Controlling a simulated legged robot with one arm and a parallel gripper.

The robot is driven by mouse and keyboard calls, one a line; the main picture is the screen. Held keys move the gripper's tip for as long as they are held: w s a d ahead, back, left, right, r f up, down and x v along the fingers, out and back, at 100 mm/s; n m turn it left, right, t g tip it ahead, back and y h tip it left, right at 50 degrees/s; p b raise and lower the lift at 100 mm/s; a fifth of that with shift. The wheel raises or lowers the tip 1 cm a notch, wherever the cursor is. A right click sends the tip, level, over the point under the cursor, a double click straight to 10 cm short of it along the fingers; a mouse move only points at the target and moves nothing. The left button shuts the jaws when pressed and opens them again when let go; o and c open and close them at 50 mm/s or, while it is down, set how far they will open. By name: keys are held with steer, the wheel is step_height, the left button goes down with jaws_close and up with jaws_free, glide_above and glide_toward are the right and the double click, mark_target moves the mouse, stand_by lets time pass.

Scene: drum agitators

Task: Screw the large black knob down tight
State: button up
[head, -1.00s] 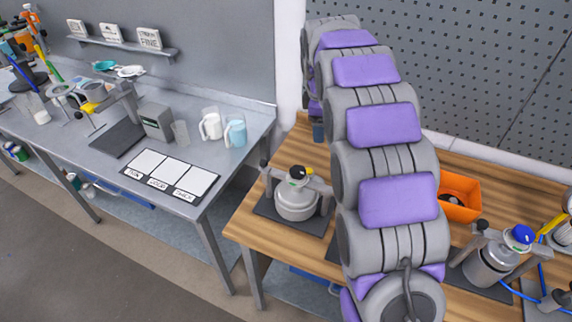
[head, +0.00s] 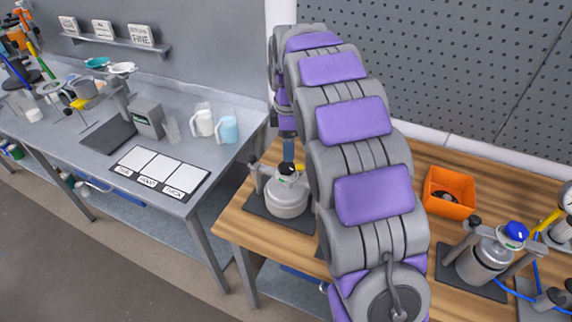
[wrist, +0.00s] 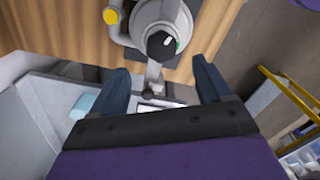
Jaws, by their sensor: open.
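The black knob (head: 286,169) sits on top of a squat grey vessel (head: 287,198) on a dark mat, at the left end of the wooden bench. In the wrist view the knob (wrist: 161,45) has a white mark, with a little green beside it. My gripper (wrist: 163,84) is open and empty. Its two dark fingers are spread wide, and the knob appears beyond the tips, about midway between them. In the head view my gripper (head: 288,150) hangs just above the knob; my arm hides part of that area. I see no contact.
A grey clamp arm (wrist: 112,18) with a yellow part stands close beside the vessel. An orange bin (head: 449,192) and a blue-capped cylinder (head: 485,256) are to the right.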

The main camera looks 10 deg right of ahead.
mark_target(286, 166)
steer(key=f, duration=0.4)
steer(key=f+b, duration=0.1)
steer(key=f, duration=0.2)
steer(key=shift+a, duration=0.3)
steer(key=shift+a+f, duration=0.25)
steer(key=shift+f, duration=0.15)
steer(key=shift+d, duration=0.65)
steer(key=shift+c, duration=0.5)
steer(key=c, duration=0.3)
steer(key=shift+a, duration=0.3)
steer(key=c, duration=0.6)
steer(key=shift+c, duration=0.2)
